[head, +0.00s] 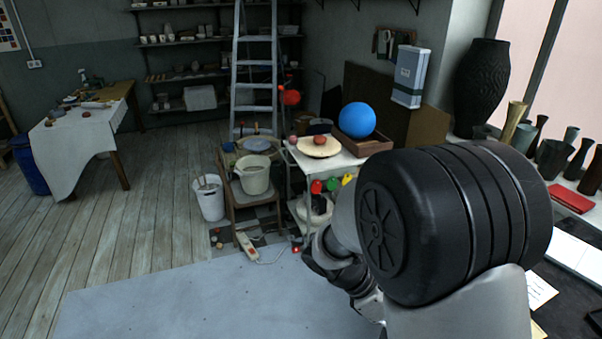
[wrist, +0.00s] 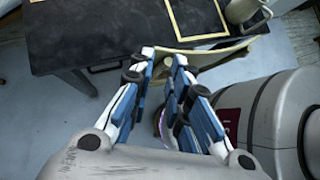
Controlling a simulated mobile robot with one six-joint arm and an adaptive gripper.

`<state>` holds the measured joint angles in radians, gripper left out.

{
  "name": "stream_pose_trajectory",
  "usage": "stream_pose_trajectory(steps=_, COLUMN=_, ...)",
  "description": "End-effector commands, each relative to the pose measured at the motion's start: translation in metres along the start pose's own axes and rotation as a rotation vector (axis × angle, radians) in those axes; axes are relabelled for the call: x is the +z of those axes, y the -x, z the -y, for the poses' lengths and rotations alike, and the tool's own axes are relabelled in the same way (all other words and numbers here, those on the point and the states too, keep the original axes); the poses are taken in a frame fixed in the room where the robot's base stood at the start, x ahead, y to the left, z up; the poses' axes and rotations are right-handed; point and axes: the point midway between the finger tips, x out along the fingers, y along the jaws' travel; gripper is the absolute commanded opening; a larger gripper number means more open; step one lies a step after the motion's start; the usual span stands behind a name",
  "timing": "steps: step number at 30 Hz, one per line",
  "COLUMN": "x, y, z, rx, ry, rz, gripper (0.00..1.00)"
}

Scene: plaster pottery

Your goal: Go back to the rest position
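My gripper (wrist: 163,56) shows in the wrist view. Its two blue-and-white fingers lean toward each other, with a narrow gap between the tips. I see nothing held between them. The tips point toward the edge of a dark table (wrist: 90,30). In the head view my arm fills the lower right, and the gripper's fingers cannot be made out there.
A white stand with a blue ball (head: 357,120) and a round board (head: 318,147) is ahead. A chair holds a bucket (head: 254,175); a white bucket (head: 209,198) stands beside it. Dark vases line the right.

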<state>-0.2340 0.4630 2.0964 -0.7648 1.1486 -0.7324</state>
Motion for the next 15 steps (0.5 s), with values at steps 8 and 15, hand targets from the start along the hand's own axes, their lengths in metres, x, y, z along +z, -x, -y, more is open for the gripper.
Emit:
stream_pose_trajectory(steps=8, x=0.04, y=0.054, z=0.066, rx=-0.018, ry=-0.597, rz=-0.341, gripper=0.17)
stream_pose_trajectory(steps=15, x=0.051, y=0.093, z=0.119, rx=-0.071, ry=-1.073, rz=-0.659, gripper=0.17)
